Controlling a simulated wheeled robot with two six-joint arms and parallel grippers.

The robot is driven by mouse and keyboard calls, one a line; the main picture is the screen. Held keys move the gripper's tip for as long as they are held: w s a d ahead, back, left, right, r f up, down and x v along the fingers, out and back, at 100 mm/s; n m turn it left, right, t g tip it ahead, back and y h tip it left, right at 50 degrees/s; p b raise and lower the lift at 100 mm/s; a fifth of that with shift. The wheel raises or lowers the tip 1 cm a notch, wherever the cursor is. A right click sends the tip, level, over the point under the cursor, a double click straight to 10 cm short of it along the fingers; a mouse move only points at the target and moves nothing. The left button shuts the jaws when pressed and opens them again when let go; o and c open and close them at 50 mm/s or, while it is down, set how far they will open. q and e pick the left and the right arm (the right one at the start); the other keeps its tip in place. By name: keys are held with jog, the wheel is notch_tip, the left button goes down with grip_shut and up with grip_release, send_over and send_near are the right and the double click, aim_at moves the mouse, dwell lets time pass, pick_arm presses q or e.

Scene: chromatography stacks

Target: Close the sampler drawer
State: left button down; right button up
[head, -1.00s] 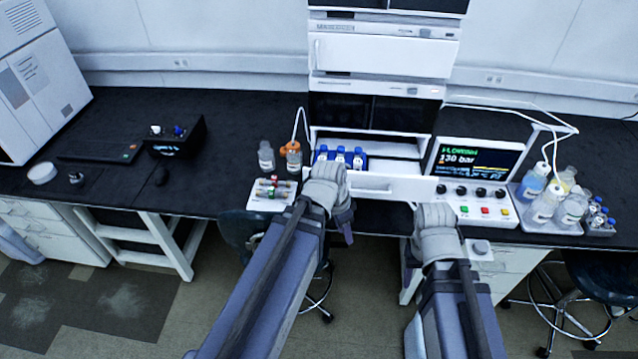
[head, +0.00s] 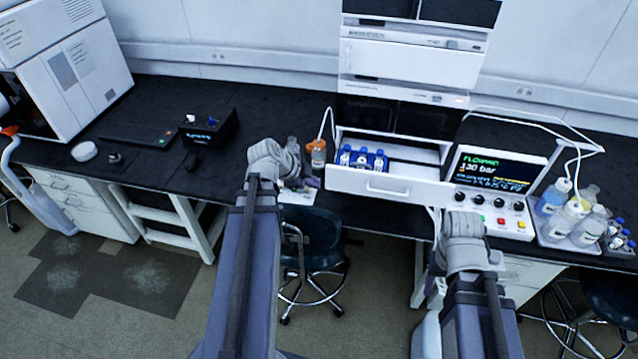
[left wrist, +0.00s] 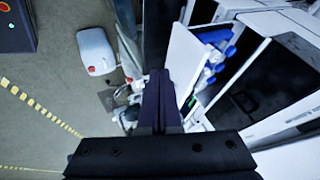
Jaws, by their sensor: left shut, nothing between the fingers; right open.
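The sampler drawer (head: 345,181) sticks out of the instrument stack, open, with a handle on its white front. Blue-capped bottles (head: 362,158) stand inside at its left. In the left wrist view the drawer front (left wrist: 183,65) and blue caps (left wrist: 222,50) lie right of my fingers. My left gripper (head: 311,183) is left of the drawer front, near its left end; its dark fingers (left wrist: 164,100) are shut and empty. I cannot tell whether they touch the drawer. My right gripper (head: 462,226) is lower right of the drawer, in front of the control box; its fingers are mostly hidden.
The control box (head: 497,180) with a lit display stands right of the drawer. A tray of bottles (head: 570,236) is further right. An orange-capped bottle (head: 318,153) stands close behind my left gripper. A stool (head: 312,238) is below the bench edge.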

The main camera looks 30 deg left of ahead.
pick_arm(q)
jog(key=w+f+b, duration=0.4)
jog(key=w, duration=0.1)
jog(key=w+d+f+b, duration=0.1)
jog(key=w+f+b, duration=0.1)
jog(key=f, duration=0.1)
jog(key=shift+w+d, duration=0.1)
jog(key=shift+w, duration=0.7)
jog(key=shift+w+a, duration=0.1)
jog(key=shift+a, duration=0.1)
jog(key=w+a, duration=0.1)
jog(key=w, duration=0.5)
jog(key=w+a, duration=0.2)
jog(key=w, duration=0.4)
jog(key=w+a, duration=0.2)
jog(key=w, duration=0.4)
jog(key=shift+w+a, duration=0.15)
jog(key=shift+w, duration=0.05)
jog(key=shift+w+a+r, duration=0.1)
jog(key=shift+w+r, duration=0.05)
jog(key=shift+w, duration=0.2)
